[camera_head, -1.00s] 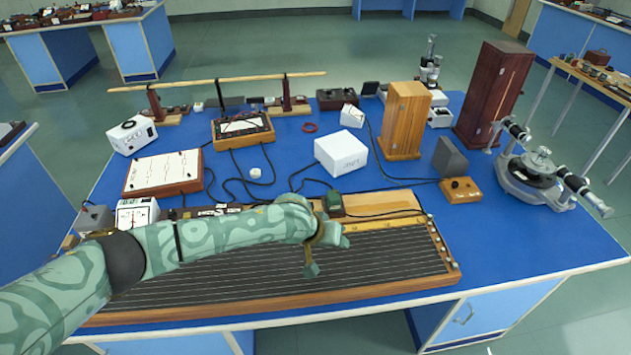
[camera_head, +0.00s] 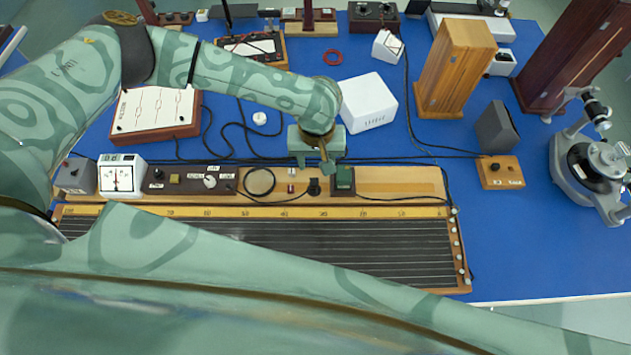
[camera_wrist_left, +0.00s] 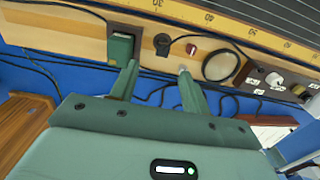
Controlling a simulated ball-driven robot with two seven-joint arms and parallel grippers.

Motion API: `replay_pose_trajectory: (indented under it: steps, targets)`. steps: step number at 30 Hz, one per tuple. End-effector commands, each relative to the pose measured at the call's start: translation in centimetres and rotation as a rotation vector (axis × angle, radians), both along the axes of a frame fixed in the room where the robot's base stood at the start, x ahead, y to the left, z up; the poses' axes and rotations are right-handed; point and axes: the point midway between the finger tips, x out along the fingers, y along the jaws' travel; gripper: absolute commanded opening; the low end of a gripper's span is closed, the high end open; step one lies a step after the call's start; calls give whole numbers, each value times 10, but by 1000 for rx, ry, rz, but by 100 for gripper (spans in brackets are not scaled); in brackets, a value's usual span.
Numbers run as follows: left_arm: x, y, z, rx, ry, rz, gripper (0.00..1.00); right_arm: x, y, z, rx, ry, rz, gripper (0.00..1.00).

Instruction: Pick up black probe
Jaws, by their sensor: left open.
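A small black piece with a black cable, which looks like the black probe (camera_head: 314,187), stands on the wooden rail of the long wire board. It also shows in the left wrist view (camera_wrist_left: 162,43), between a dark green box (camera_wrist_left: 121,48) and a small red piece (camera_wrist_left: 191,49). My left gripper (camera_head: 325,163) is above and just behind the rail in the head view. In the left wrist view its two fingers (camera_wrist_left: 157,70) are apart and empty, pointing toward the black piece without visibly touching it. My right gripper is not in view.
The wire board (camera_head: 330,240) fills the front of the blue table. A coiled cable loop (camera_head: 260,182) lies left of the black piece. A white box (camera_head: 368,102) stands behind the gripper. A wooden box with a knob (camera_head: 500,172) sits to the right. Loose cables cross the table.

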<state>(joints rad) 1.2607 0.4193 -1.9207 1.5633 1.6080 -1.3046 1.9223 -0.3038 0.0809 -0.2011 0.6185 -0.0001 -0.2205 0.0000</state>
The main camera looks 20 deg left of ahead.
Motion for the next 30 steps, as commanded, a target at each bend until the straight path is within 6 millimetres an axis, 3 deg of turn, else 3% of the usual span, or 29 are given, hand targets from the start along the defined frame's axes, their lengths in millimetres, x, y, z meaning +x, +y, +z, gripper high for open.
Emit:
replay_pose_trajectory:
  steps: [1, 6, 13, 19, 23, 29, 30]
  targets:
    - [-1, 0, -18, 2, 3, 0, 47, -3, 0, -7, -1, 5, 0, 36]
    - [0, 0, -50, 0, 1, -1, 47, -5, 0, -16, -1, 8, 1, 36]
    - [0, 1, -69, -1, -1, -3, 47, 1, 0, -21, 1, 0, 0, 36]
    - [-3, 5, -103, 0, 0, -1, 47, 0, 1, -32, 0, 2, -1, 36]
    - [-2, 5, -113, -2, -2, -1, 47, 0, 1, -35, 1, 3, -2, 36]
    - [-2, 5, -113, -1, -2, -1, 47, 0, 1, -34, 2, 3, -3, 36]
    - [-2, 5, -113, -1, -2, -1, 41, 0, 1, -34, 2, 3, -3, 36]
